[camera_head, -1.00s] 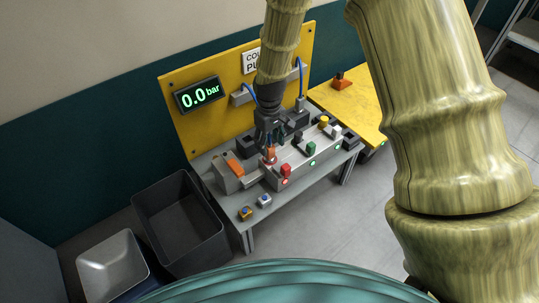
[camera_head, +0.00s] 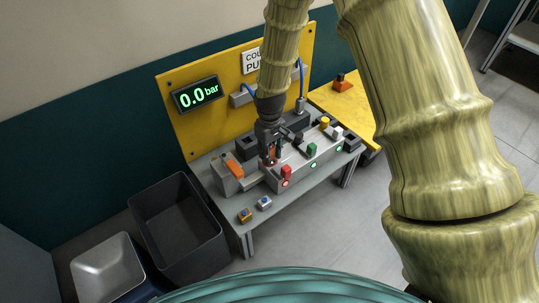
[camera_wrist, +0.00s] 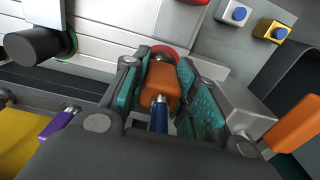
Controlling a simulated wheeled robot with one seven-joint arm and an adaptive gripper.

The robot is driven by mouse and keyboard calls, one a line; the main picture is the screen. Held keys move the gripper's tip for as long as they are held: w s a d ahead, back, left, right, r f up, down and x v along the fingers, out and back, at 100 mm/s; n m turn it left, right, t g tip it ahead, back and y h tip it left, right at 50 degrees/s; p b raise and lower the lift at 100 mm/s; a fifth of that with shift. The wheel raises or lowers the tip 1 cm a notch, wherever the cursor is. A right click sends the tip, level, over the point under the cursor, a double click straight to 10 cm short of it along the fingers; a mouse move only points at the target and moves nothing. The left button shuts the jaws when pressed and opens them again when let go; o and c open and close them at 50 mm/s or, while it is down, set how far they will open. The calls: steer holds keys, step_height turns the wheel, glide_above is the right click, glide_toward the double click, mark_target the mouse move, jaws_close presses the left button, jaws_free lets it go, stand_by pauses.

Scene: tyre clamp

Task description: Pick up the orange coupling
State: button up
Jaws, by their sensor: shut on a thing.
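The orange coupling (camera_wrist: 160,82) is an orange block with a silver collar and a blue hose end. It sits between the teal-padded fingers of my gripper (camera_wrist: 166,74) in the wrist view. My gripper is shut on it, with pads against both sides. In the head view my gripper (camera_head: 271,155) points down at the front of the grey bench fixture and mostly hides the coupling. A red ring (camera_wrist: 168,52) shows just beyond the coupling's far end; I cannot tell whether they touch.
An orange-handled lever (camera_head: 235,168) stands close left of my gripper. Red (camera_head: 286,171), green (camera_head: 311,149) and yellow (camera_head: 325,122) parts line the fixture to the right. Two small buttons (camera_head: 264,202) sit at the bench front. A dark bin (camera_head: 165,225) stands lower left.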

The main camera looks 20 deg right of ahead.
step_height(320, 180, up, 10)
steer(key=p, duration=0.4)
steer(key=shift+r, duration=0.1)
steer(key=shift+r+p, duration=0.35)
steer(key=shift+p, duration=0.1)
steer(key=shift+r+p, duration=1.6)
steer(key=shift+p, duration=0.25)
